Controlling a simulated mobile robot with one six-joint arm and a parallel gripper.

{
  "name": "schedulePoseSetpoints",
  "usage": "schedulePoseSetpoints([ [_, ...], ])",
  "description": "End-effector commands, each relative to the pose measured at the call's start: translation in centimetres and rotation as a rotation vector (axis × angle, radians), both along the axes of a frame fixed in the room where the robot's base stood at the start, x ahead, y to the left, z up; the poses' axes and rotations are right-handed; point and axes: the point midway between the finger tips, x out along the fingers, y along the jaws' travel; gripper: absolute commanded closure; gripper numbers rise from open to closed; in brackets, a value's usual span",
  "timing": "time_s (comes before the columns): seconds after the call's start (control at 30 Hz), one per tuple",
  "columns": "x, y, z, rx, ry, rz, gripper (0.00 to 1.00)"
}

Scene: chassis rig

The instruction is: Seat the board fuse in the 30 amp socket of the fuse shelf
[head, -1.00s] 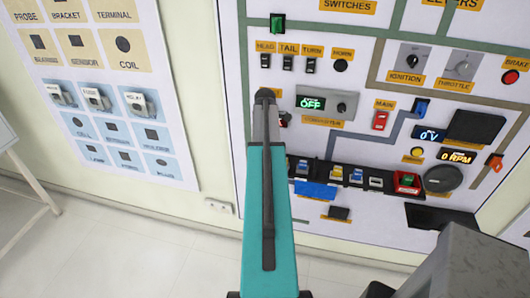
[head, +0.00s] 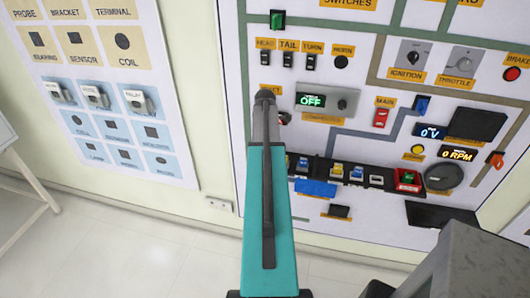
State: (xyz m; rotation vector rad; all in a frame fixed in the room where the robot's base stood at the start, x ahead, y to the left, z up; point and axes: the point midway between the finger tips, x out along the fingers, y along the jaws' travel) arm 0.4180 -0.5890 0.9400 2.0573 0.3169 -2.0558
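A black shelf (head: 320,168) low on the right-hand board looks like the fuse shelf. It carries small blocks: a blue one (head: 303,164), a yellow one (head: 337,170), a blue and white one (head: 357,173) and a grey one (head: 376,180). At its right end is a red housing with a green piece (head: 408,177) in it. The socket ratings are too small to read, and I cannot tell which piece is the board fuse. My teal arm link rises in front of the board and hides part of its left side. My gripper does not show clearly in this view.
The board also bears switches, an OFF display (head: 311,100), a red main switch (head: 381,117) and a round dark knob (head: 439,177). A dark ledge (head: 440,215) juts out at lower right. A panel with relays (head: 97,97) hangs at left. The floor below is clear.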

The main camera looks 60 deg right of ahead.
Motion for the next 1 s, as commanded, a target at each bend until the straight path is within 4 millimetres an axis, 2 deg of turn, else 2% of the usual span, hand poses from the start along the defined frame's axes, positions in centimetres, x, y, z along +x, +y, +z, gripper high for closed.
schedulePoseSetpoints([
  [0.3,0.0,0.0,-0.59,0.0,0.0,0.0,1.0],
  [0.33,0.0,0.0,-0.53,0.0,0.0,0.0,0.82],
  [0.43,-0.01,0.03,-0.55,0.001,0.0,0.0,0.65],
  [1.0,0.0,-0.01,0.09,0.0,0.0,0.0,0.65],
])
